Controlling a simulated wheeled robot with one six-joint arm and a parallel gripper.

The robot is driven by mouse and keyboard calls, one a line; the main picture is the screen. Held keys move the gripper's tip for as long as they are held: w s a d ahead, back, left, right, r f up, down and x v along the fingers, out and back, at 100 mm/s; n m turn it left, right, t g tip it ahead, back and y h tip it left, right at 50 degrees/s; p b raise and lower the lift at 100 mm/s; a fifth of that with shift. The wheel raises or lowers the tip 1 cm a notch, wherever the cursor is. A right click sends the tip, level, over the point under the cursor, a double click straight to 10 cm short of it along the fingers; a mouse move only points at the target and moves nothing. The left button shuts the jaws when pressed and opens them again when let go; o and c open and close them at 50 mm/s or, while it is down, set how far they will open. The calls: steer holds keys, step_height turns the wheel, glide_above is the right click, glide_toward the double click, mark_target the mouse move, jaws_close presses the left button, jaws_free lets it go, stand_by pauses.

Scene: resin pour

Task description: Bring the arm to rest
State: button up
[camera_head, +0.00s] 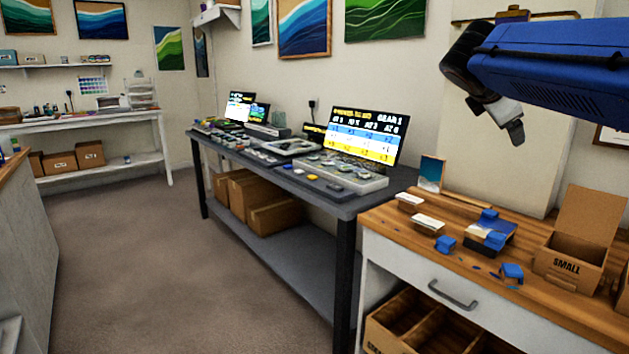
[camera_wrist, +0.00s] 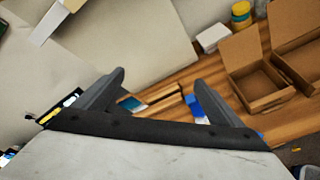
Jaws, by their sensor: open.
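My gripper (camera_head: 513,128) hangs at the upper right of the head view, at the end of my blue arm, high above the wooden bench (camera_head: 590,316). Its fingers point downward. In the wrist view my gripper (camera_wrist: 161,98) shows two dark fingers spread wide apart with nothing between them. The wooden bench top (camera_wrist: 178,84) lies well beyond the fingertips. The gripper touches nothing that I can see.
On the bench are blue blocks (camera_head: 445,244), white-topped blocks (camera_head: 428,224), a small wave picture (camera_head: 431,174) and an open cardboard box (camera_head: 568,269) marked SMALL. A dark table (camera_head: 345,208) with lit screens (camera_head: 366,133) stands left. The carpet (camera_head: 180,270) is clear.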

steer(key=s+a+f+m+g+y, duration=0.1)
steer(key=s+a+f+m+y, duration=0.2)
steer(key=s+f+m, duration=0.3)
steer(key=s+a+f+m+g+y, duration=0.1)
steer(key=s+a+f+m+y, duration=0.2)
steer(key=s+f, duration=1.1)
steer(key=s+a+f+m+g+y, duration=0.2)
steer(key=s+a+f+m, duration=0.5)
steer(key=f, duration=1.1)
steer(key=s+m+y, duration=0.1)
steer(key=s+m, duration=0.1)
steer(key=s, duration=0.1)
steer(key=shift+f, duration=0.2)
steer(key=shift+s, duration=0.1)
